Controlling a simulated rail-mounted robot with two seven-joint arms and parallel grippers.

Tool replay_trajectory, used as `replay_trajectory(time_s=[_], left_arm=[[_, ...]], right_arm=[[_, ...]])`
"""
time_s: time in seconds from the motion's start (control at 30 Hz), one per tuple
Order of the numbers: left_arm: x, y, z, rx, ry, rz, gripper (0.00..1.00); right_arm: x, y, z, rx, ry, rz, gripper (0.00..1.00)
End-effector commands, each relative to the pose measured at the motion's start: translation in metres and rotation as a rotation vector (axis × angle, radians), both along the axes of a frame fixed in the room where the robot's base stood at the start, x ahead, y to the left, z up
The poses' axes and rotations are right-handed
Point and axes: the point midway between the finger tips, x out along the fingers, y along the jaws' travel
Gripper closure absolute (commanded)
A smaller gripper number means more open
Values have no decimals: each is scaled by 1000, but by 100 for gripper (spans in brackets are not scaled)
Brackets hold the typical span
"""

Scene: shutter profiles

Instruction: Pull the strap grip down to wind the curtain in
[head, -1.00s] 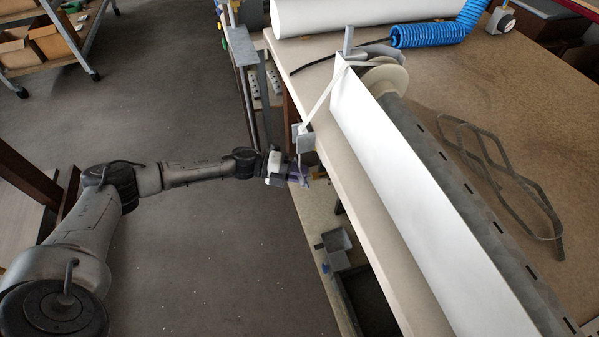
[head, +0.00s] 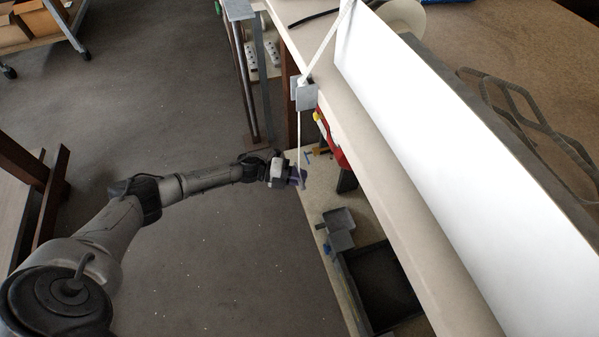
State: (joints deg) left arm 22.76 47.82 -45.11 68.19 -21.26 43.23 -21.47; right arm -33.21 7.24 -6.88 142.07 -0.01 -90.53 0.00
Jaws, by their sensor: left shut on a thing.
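The white strap (head: 322,52) runs from the far end of a long white panel (head: 450,150) down to a grey guide bracket (head: 306,97) at the bench edge. Below the bracket, the strap hangs nearly straight down to my left gripper (head: 297,178). The gripper's fingers hide part of the grip. A pale reel flange (head: 407,14) shows behind the panel's far end. My right gripper is not in view.
The bench edge (head: 372,160) runs just right of my left arm. A flat looped grey strip (head: 530,110) lies on the bench. Open floor lies to the left.

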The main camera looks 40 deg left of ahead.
Motion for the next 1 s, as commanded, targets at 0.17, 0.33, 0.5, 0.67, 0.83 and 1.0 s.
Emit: replay_trajectory(time_s=[0.17,0.33,0.5,0.67,0.83,1.0], left_arm=[[0,1,-18,2,0,1,100],[0,0,-21,1,-1,0,100],[0,0,-20,1,-1,0,100],[0,0,-20,1,-1,0,77],[0,0,-20,0,-1,0,60],[0,0,-20,0,-1,0,56]], right_arm=[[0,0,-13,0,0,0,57],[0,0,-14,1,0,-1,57],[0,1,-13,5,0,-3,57],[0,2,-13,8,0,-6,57],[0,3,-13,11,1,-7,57],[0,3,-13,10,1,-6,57]])
